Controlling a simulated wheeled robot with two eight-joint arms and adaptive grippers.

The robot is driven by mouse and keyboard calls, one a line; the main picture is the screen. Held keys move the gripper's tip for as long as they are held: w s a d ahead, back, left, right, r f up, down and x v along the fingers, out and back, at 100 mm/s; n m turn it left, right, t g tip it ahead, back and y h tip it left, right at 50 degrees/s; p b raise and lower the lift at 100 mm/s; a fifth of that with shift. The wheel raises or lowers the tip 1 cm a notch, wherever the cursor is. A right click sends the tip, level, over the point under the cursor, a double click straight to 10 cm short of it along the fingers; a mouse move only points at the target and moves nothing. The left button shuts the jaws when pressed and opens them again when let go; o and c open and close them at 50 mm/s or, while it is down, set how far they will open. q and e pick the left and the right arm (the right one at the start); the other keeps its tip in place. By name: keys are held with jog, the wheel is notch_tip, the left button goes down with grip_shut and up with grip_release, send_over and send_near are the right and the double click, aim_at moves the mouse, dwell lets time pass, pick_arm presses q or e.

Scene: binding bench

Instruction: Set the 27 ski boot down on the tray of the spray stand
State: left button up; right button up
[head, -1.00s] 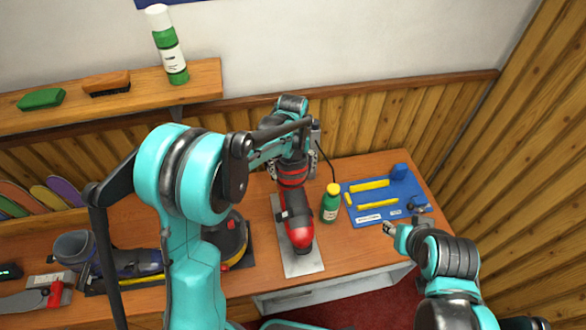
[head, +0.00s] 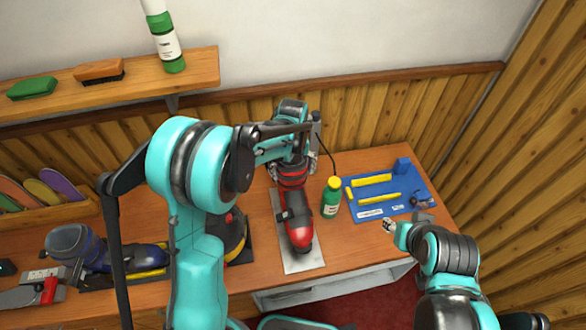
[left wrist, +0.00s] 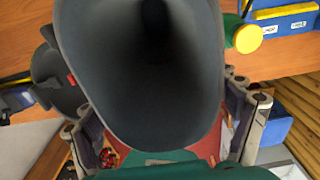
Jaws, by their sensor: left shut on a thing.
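The red and dark ski boot (head: 296,222) is toe forward above or on the pale grey tray (head: 305,262) of the spray stand; I cannot tell whether its sole touches. No 27 mark is readable. My left gripper (head: 291,172) is shut on the boot's upper cuff from above. In the left wrist view the gripper (left wrist: 165,140) has a finger on each side of the cuff, and the boot's dark grey opening (left wrist: 145,75) fills the middle. My right gripper (head: 390,225) is to the right, over the bench front; its jaw state is unclear.
A green bottle with yellow cap (head: 331,198) stands close to the right of the boot. A blue tool mat (head: 415,205) lies beyond it. A blue boot (head: 120,256) and a round black-and-yellow item (head: 236,240) are on the left. A shelf (head: 140,90) hangs behind.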

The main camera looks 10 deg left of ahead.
aim_at(293, 187)
pick_arm(q)
jog(key=shift+f+b, duration=1)
jog(key=shift+f, duration=1)
jog(key=shift+f+b, duration=0.65)
jog(key=shift+f, duration=0.15)
jog(key=shift+f+b, duration=1.25)
jog(key=shift+f, duration=0.1)
jog(key=shift+f+b, duration=0.35)
jog(key=o, duration=1.7)
notch_tip(293, 187, up, 12)
jog(key=shift+r, duration=0.1)
jog(key=shift+s, duration=0.1)
